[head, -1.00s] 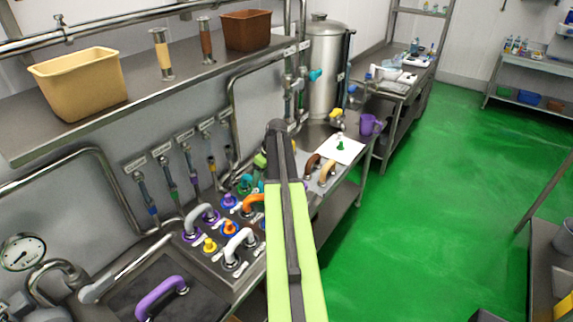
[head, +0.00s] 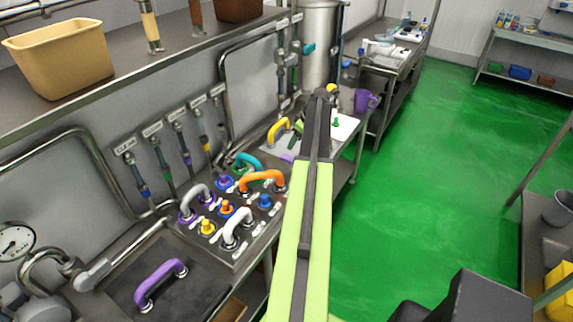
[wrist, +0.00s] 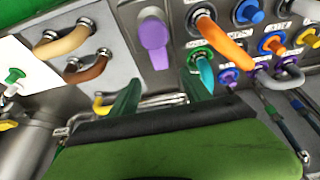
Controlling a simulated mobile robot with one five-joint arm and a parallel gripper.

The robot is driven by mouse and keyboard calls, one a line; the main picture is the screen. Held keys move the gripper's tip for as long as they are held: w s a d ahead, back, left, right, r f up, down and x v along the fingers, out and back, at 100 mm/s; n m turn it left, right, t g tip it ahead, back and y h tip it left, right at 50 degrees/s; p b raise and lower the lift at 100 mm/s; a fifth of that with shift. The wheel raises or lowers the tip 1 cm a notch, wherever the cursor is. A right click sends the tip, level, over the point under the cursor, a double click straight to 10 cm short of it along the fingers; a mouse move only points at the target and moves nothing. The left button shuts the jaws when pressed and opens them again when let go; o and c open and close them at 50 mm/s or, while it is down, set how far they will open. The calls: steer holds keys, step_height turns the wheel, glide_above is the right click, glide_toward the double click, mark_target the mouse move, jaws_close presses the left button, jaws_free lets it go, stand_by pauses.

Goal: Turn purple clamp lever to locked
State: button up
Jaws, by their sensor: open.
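The purple clamp lever (wrist: 154,38) shows in the wrist view as a rounded paddle on a narrow grey plate, near the top centre. In the head view only a small purple part (head: 287,158) shows beside my arm, which hides the rest. My gripper (wrist: 160,92) is open and empty, its two green fingers apart below the lever in the wrist picture. The lever lies ahead of the gap between the fingers, and I see no contact. In the head view my arm mostly hides the gripper.
A panel of coloured knobs and handles, with an orange handle (head: 262,180) and a teal handle (head: 247,160), stands beside the lever. A yellow handle (head: 278,130) is behind. Brown (wrist: 88,68) and tan (wrist: 64,42) handles are on the lever's other side. A purple handle (head: 160,280) lies apart.

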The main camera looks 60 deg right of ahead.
mark_target(287, 157)
steer(key=b+x, duration=0.8)
steer(key=x, duration=0.3)
steer(key=shift+s+b, duration=0.15)
steer(key=shift+b, duration=0.15)
steer(key=shift+r, duration=0.1)
steer(key=shift+c, duration=0.5)
jaws_close()
